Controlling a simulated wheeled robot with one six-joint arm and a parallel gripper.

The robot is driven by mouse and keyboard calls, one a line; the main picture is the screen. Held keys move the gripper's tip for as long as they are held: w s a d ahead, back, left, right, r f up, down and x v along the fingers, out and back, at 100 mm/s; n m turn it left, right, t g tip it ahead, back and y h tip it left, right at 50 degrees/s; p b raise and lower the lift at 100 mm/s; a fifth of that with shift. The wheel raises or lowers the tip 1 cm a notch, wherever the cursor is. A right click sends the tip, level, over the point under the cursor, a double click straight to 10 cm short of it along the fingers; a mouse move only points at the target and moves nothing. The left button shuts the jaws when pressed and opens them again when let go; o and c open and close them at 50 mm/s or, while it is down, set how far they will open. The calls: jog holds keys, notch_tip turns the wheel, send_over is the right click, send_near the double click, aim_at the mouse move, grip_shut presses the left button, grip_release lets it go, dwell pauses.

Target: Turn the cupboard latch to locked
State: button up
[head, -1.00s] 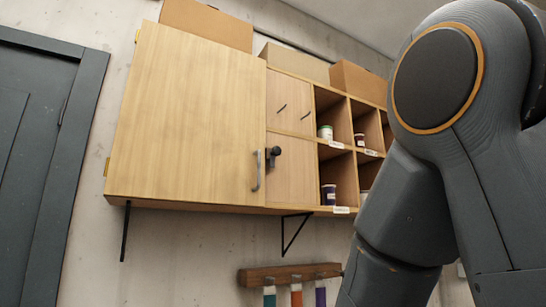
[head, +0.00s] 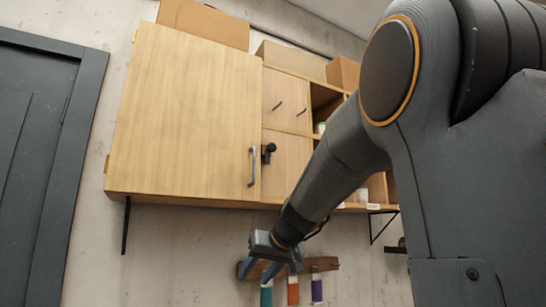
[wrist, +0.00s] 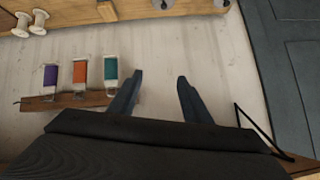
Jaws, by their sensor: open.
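The wooden wall cupboard has a large closed door (head: 185,110) with a grey bar handle (head: 253,166) near its right edge. The small black latch (head: 268,152) sits just right of that handle, by the door's edge. Its exact turn is too small to tell. My gripper (head: 257,272) is below the cupboard, well under the latch and apart from it, in front of the tool rack. In the wrist view the two fingers (wrist: 160,76) are spread with nothing between them. The latch does not show in the wrist view.
A wooden rack (head: 325,264) with teal, orange and purple tubes hangs below the cupboard. Open cubbies with jars stand to the right, partly hidden by my arm. Cardboard boxes (head: 205,24) sit on top. A dark door (head: 40,150) is at left. White spools (wrist: 38,20) show in the wrist view.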

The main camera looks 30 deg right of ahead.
jog(key=d+r+t, duration=0.2)
jog(key=d+r, duration=0.1)
jog(key=r, duration=0.7)
jog(key=d+r+t, duration=0.2)
jog(key=d+r, duration=0.1)
jog(key=r, duration=0.6)
jog(key=n+t, duration=0.2)
jog(key=t, duration=0.2)
send_near(273, 146)
jog(key=w, duration=0.1)
jog(key=w+p, duration=0.1)
jog(key=w, duration=0.1)
jog(key=w+p, duration=0.1)
jog(key=w, duration=0.1)
jog(key=w+p, duration=0.1)
jog(key=w, duration=0.1)
jog(key=shift+w+a+r, duration=0.15)
jog(key=shift+a+r, duration=0.05)
jog(key=shift+r, duration=0.15)
jog(key=shift+w+f+p, duration=0.1)
jog(key=shift+w+p, duration=0.35)
jog(key=shift+w, duration=0.4)
jog(key=c, duration=1)
